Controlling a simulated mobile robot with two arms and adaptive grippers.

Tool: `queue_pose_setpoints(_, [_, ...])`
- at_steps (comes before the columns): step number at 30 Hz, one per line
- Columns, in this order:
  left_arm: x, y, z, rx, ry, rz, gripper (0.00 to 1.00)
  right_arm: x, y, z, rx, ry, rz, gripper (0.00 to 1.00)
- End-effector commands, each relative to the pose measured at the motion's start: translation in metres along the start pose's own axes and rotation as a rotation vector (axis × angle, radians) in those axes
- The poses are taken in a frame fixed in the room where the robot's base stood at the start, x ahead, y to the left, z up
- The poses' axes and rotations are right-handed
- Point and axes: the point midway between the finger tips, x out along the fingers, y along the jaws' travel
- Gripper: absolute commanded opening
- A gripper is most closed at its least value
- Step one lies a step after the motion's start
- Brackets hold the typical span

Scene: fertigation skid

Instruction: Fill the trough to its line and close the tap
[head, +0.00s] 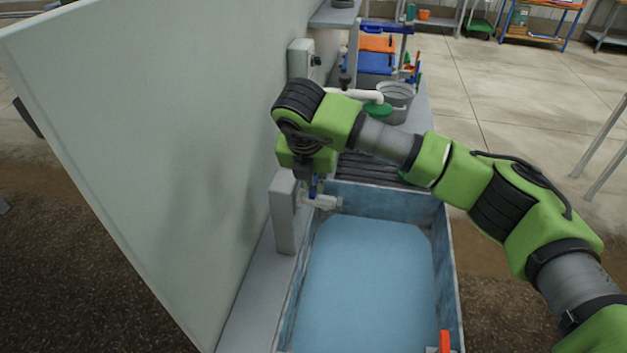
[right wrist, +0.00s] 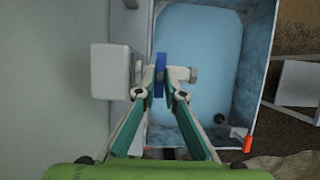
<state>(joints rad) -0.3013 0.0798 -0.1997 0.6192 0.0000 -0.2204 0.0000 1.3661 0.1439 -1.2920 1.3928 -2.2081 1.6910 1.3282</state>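The trough (head: 447,262) is a grey-blue open basin below the panel, and its rim also shows in the right wrist view (right wrist: 262,70). A smooth pale blue area fills its inside; I cannot tell the water level, and no line is discernible. The tap (head: 325,202) has a pale spout over the trough's far left corner. Its blue handle (right wrist: 160,75) stands between the fingertips of my right gripper (right wrist: 160,88), which appear closed against both sides. In the head view my right gripper (head: 313,180) is partly hidden by its wrist. No stream shows. My left gripper is out of view.
A grey box (head: 284,212) backs the tap beside the tall pale panel (head: 150,150). An orange piece (head: 445,341) sits at the trough's near right edge. Behind stand a metal bucket (head: 397,98) and blue and orange bins (head: 375,62).

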Motion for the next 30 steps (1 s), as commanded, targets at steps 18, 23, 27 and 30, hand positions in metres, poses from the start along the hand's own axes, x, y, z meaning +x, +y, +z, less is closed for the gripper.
queue_pose_setpoints(18, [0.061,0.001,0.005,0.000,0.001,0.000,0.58,0.007,-0.003,-0.001,-0.223,-0.005,0.095,0.00])
queue_pose_setpoints(23, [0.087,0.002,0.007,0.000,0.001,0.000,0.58,0.007,-0.004,-0.001,-0.361,-0.005,0.152,0.00])
queue_pose_setpoints(27, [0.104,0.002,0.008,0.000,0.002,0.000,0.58,0.005,-0.005,0.001,-0.484,-0.005,0.203,0.00])
queue_pose_setpoints(30, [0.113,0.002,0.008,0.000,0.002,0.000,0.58,0.004,-0.006,0.002,-0.570,-0.004,0.239,0.00])
